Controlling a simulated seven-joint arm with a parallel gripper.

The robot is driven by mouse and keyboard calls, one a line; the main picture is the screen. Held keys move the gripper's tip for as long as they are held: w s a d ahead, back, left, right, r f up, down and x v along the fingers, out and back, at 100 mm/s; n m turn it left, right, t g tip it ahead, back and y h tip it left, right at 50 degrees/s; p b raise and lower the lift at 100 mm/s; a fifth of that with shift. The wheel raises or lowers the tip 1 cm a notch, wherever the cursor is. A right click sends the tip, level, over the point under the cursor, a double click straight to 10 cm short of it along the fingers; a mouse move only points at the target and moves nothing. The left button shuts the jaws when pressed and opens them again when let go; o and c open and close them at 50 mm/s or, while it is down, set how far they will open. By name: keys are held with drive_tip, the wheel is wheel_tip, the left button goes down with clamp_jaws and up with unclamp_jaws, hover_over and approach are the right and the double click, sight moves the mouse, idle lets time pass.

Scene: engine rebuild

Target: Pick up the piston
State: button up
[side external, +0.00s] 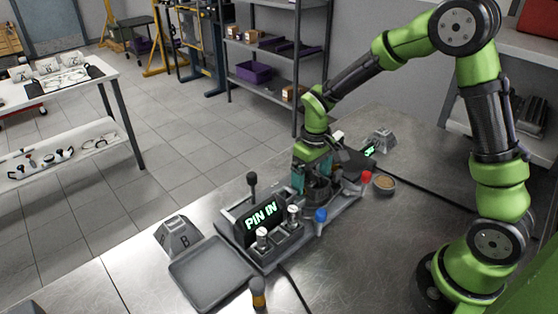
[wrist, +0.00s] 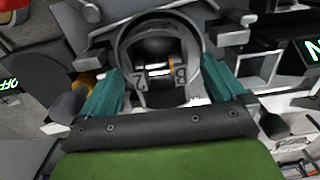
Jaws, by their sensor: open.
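My gripper (side external: 314,182) points down over the bench fixture in the side external view. Its two teal fingers are apart, and in the wrist view my gripper (wrist: 162,70) has one finger on each side of a dark, round, hollow part (wrist: 130,42). This part looks like the piston; markings and a bright bar show inside it. In the side external view the dark part (side external: 319,188) sits low between the fingers, partly hidden by them. I cannot tell whether the fingers touch it.
A grey fixture with a "PIN IN" screen (side external: 262,217) stands to the left, with a blue button (side external: 320,215) and a red button (side external: 366,177). An empty grey tray (side external: 240,268) lies at front left, beside a grey block (side external: 180,237).

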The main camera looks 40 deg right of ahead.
drive_tip(key=shift+f, duration=0.5)
drive_tip(key=shift+c, duration=0.2)
drive_tip(key=c, duration=1.4)
drive_tip(key=shift+r, duration=0.1)
drive_tip(key=shift+r, duration=0.1)
